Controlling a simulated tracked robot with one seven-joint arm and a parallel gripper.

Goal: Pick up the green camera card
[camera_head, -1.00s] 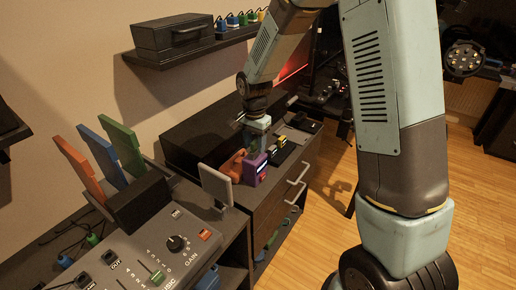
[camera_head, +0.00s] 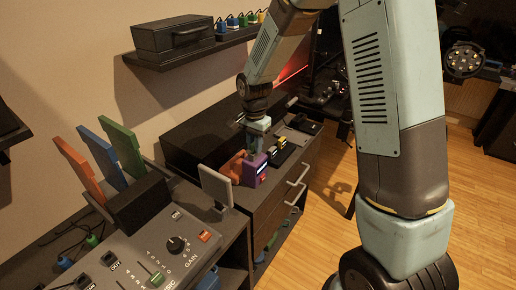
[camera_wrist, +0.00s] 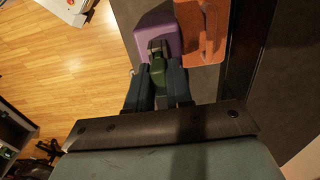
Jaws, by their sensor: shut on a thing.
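My gripper (camera_wrist: 158,88) is shut on the green camera card (camera_wrist: 158,72), which shows between the fingers in the wrist view. The card's metal-coloured end points at the purple box (camera_wrist: 157,30). I cannot tell whether the card still touches the box. In the head view my gripper (camera_head: 256,138) points down just above the purple box (camera_head: 253,171), on the dark cabinet. The card is small there and partly hidden by the fingers.
An orange object (camera_head: 233,166) stands close beside the purple box; it also shows in the wrist view (camera_wrist: 200,32). A grey panel (camera_head: 215,185) stands nearer. A mixer console (camera_head: 150,255) and a holder (camera_head: 140,203) with coloured upright pieces are at left.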

